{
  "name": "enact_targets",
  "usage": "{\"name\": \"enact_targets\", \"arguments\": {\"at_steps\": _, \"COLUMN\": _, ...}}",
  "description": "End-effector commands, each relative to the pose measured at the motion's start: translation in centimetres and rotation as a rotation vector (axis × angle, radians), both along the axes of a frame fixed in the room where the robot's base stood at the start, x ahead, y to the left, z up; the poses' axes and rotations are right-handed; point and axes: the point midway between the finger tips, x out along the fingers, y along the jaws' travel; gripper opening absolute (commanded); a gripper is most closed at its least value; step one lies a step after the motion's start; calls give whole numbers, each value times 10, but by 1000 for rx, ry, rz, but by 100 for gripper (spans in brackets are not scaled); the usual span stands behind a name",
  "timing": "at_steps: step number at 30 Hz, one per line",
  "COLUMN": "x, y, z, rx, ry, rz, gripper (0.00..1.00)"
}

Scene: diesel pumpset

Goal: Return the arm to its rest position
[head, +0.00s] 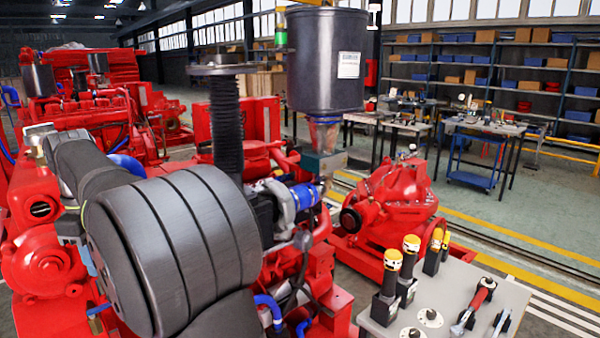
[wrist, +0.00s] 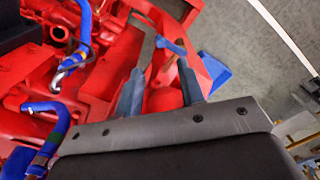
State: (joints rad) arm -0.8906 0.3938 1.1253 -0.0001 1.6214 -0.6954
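My gripper (wrist: 160,67) shows in the wrist view with its two blue-grey fingers spread apart. No object shows held between them; red machinery and grey floor lie beyond. In the head view, my dark grey arm fills the lower left, and I cannot make out the gripper there. The red diesel pumpset (head: 310,270) stands behind and right of my arm, partly hidden by it. The dark exhaust cylinder (head: 326,75) rises above it. In the wrist view, red engine parts (wrist: 35,75) and blue hoses (wrist: 84,25) lie left of the fingers.
Workbenches (head: 485,135) and shelves (head: 500,75) are farther back. Open floor lies at right.

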Motion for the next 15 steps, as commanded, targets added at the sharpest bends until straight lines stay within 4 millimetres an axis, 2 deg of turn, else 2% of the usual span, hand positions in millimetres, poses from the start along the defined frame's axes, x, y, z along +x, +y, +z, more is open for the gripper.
{"name": "enact_targets", "arguments": {"at_steps": 3, "x": 0, "y": -1, "z": -25, "rx": -3, "ry": 3, "rz": 0, "gripper": 36}}
{"name": "enact_targets", "arguments": {"at_steps": 9, "x": 0, "y": 0, "z": -61, "rx": -4, "ry": 3, "rz": 0, "gripper": 36}}
{"name": "enact_targets", "arguments": {"at_steps": 15, "x": 0, "y": 0, "z": -82, "rx": -2, "ry": 1, "rz": 0, "gripper": 36}}
